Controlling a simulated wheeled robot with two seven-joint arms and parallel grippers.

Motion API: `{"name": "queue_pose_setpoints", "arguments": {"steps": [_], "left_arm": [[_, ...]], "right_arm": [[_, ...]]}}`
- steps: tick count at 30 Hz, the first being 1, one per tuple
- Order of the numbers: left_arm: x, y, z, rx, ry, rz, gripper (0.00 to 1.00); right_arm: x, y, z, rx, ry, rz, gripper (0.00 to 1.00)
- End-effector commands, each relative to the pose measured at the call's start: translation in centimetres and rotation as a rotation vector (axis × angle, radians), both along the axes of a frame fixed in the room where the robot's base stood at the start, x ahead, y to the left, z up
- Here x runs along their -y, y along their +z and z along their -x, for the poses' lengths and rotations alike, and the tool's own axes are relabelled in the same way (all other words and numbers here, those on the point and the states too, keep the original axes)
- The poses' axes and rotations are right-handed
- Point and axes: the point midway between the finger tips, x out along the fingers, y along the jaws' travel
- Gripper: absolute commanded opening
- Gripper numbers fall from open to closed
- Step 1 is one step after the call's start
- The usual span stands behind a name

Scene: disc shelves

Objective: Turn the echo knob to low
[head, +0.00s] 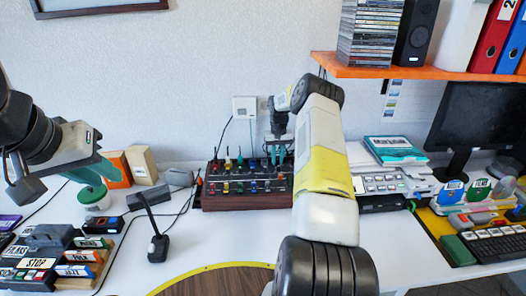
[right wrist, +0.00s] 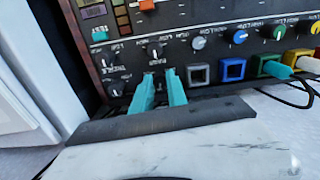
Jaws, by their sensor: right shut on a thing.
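The mixer (head: 250,202) is a dark box with a wooden front, carrying rows of coloured knobs and plugs, on the white desk. My right gripper (head: 278,152) reaches down onto its top panel. In the right wrist view, the teal fingers of my right gripper (right wrist: 159,80) are shut on a small knob of the panel. That knob is mostly hidden between the fingertips, and I cannot read its label or pointer. A black knob (right wrist: 155,50) sits just beyond the fingertips. My left gripper (head: 95,170) hangs empty above the left of the desk; its finger gap is unclear.
A black desk microphone (head: 157,245) stands in front of the mixer's left. Cables run beside it. A grey keypad device (head: 380,184) is on the right. An orange shelf (head: 400,72) with discs and binders overhangs the back right. Black boxes and labelled cartridges fill the left front.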

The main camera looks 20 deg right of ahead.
Motion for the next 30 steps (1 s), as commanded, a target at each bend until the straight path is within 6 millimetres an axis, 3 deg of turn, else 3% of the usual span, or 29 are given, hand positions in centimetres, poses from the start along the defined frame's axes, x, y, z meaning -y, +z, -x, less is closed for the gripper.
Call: {"name": "queue_pose_setpoints", "arguments": {"steps": [16,30], "left_arm": [[0.0,0.0,0.0,0.0,0.0,0.0,0.25],[0.0,0.0,0.0,0.0,0.0,0.0,0.25]], "right_arm": [[0.09,0.07,0.01,-0.001,0.403,0.0,0.0],[0.15,0.06,0.02,-0.001,0.535,0.001,0.0]]}}
